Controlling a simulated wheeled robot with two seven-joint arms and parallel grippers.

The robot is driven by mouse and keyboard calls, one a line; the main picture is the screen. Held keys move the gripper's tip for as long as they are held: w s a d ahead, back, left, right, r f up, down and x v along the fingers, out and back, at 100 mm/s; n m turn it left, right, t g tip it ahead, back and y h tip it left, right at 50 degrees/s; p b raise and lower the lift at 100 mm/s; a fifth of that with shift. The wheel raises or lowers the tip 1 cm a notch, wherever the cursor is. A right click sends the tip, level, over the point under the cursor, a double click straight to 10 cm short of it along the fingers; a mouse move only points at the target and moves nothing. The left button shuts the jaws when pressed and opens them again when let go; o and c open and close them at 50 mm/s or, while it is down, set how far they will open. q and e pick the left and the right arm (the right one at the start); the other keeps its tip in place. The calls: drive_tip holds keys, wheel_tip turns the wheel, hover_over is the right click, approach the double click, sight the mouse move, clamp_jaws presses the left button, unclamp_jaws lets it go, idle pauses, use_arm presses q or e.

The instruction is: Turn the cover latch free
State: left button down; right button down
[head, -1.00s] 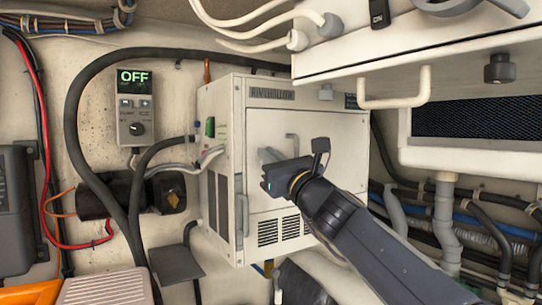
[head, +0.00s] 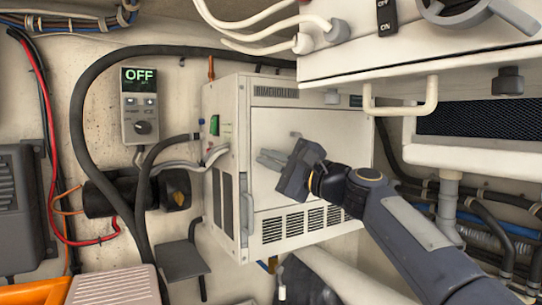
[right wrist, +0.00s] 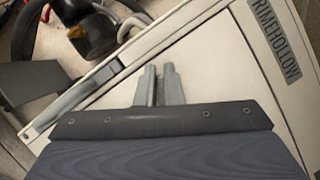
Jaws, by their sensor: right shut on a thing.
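The white equipment box (head: 226,95) stands in the middle of the head view with its flat front cover (head: 335,140) closed. My right gripper (head: 268,160) is at the left part of the cover, its two grey fingers close together and shut on a small part that they hide, apparently the latch. In the right wrist view the fingers (right wrist: 160,85) lie almost parallel against the cover, with a narrow gap between them. The tip of a small grey handle (head: 296,134) shows above my gripper; the rest is behind it. My left gripper is not in view.
A control unit reading OFF (head: 140,105) hangs on the left wall. Black hoses (head: 78,130) run beside the box. A white cabinet with a handle (head: 405,108) overhangs the upper right. A grey bar handle (head: 246,205) is on the box's left edge.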

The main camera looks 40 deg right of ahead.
drive_tip(key=shift+w+f+n+g+p, duration=0.1)
drive_tip(key=shift+f+n+g+p, duration=0.2)
drive_tip(key=shift+n, duration=0.7)
drive_tip(key=shift+s+n+g+p, duration=0.15)
drive_tip(key=shift+n+g, duration=0.3)
drive_tip(key=shift+n, duration=0.55)
drive_tip(key=shift+w+f+n+g+p, duration=0.2)
drive_tip(key=shift+n+g, duration=0.15)
drive_tip(key=shift+n, duration=0.65)
drive_tip(key=shift+d+r, duration=0.1)
drive_tip(key=c, duration=1.6)
unclamp_jaws()
drive_tip(key=shift+o, duration=0.2)
drive_tip(key=shift+d, duration=0.15)
drive_tip(key=b+v, duration=0.1)
drive_tip(key=v, duration=0.7)
drive_tip(key=shift+b, duration=0.3)
